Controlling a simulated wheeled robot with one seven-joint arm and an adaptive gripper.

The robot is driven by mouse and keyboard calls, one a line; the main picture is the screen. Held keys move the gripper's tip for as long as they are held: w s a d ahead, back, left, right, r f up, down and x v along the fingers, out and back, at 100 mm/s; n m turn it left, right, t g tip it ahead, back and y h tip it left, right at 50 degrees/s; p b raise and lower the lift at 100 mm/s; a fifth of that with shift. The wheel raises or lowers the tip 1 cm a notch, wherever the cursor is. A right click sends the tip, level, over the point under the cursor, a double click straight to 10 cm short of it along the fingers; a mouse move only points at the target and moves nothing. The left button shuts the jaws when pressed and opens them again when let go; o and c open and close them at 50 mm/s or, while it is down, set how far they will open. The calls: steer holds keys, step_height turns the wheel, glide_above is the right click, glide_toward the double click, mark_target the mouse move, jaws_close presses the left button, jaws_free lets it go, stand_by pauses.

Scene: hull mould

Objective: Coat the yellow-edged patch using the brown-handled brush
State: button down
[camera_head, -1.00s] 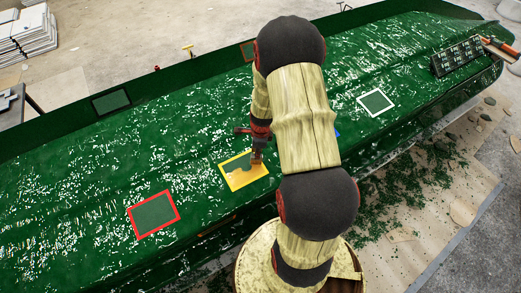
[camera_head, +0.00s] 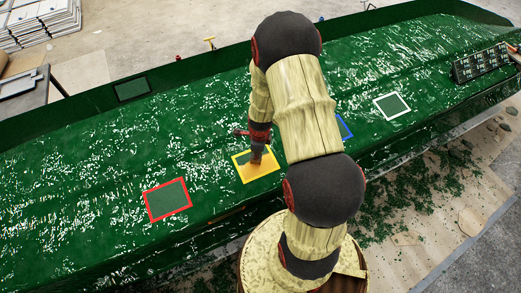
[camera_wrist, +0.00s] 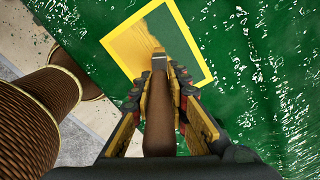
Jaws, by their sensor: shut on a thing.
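The yellow-edged patch (camera_head: 243,174) lies on the green hull surface, left of my arm in the head view. In the wrist view the patch (camera_wrist: 190,44) is yellow over its left part and bare grey-green over its right part, with a ragged border between. My gripper (camera_wrist: 162,84) is shut on the brown-handled brush (camera_wrist: 160,125), whose handle runs back between the fingers. In the head view my gripper (camera_head: 259,137) is just above the patch, and the brush head is over it. Whether the bristles touch cannot be told.
A red-edged patch (camera_head: 167,199) lies to the left, a white-edged patch (camera_head: 392,105) to the right. A blue-edged patch (camera_head: 345,126) is partly behind my arm. A dark-edged patch (camera_head: 132,89) lies near the far rim. A black rack (camera_head: 480,63) stands at the right end.

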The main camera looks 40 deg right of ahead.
steer(key=w+a+p, duration=0.6)
steer(key=p, duration=0.6)
steer(key=shift+a+r, duration=0.2)
steer(key=shift+r, duration=0.1)
stand_by(0.5)
stand_by(0.4)
steer(key=s+d+b, duration=0.2)
steer(key=d+b, duration=0.2)
steer(key=d, duration=0.4)
steer(key=shift+s, duration=0.2)
stand_by(0.3)
steer(key=s+d+b, duration=0.1)
steer(key=s+d, duration=0.1)
steer(key=d, duration=0.5)
steer(key=shift+s+d, duration=0.15)
steer(key=shift+d, duration=0.2)
